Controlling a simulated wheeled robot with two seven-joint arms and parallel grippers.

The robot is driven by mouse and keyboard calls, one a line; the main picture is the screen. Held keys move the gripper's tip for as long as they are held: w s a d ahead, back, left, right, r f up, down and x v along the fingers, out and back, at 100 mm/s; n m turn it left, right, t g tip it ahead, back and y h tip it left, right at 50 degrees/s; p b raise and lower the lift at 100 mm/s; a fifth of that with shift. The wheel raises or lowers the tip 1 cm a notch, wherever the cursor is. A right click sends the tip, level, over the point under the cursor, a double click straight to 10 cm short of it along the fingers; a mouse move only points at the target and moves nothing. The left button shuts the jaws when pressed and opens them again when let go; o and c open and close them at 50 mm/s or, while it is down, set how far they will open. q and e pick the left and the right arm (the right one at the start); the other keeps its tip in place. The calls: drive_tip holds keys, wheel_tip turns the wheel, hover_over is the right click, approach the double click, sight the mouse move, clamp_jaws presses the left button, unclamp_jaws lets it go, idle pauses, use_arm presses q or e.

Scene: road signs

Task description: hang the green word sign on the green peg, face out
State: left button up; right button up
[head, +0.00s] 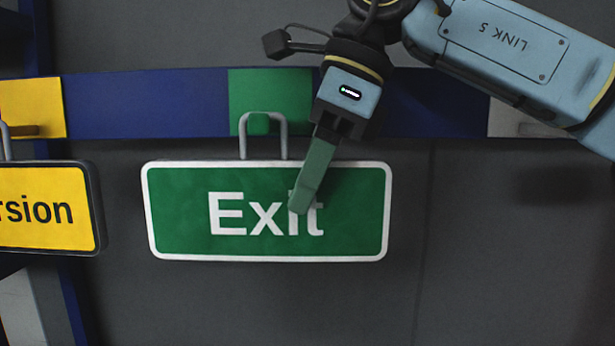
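The green word sign (180,215) reads "Exit" in white, face out, with a white border. It is nearly level, in the middle of the head view. Its grey wire loop (283,135) stands up in front of the green patch (245,90) on the rail. My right gripper (300,205) reaches down over the sign's top edge, with one green finger in front of the "i". Its other finger is hidden, so its grip is unclear. My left gripper is out of view.
A blue rail (145,103) runs across the dark wall. A yellow sign (40,205), partly cut off, hangs at the left below a yellow patch (35,100). A pale patch (510,120) is at the right. The wall below and right of the green sign is clear.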

idle(0.3)
drive_tip(key=p+v, duration=0.1)
drive_tip(key=v, duration=1.1)
drive_tip(key=shift+r, duration=0.25)
drive_tip(key=shift+d+r, duration=0.25)
drive_tip(key=shift+r, duration=0.2)
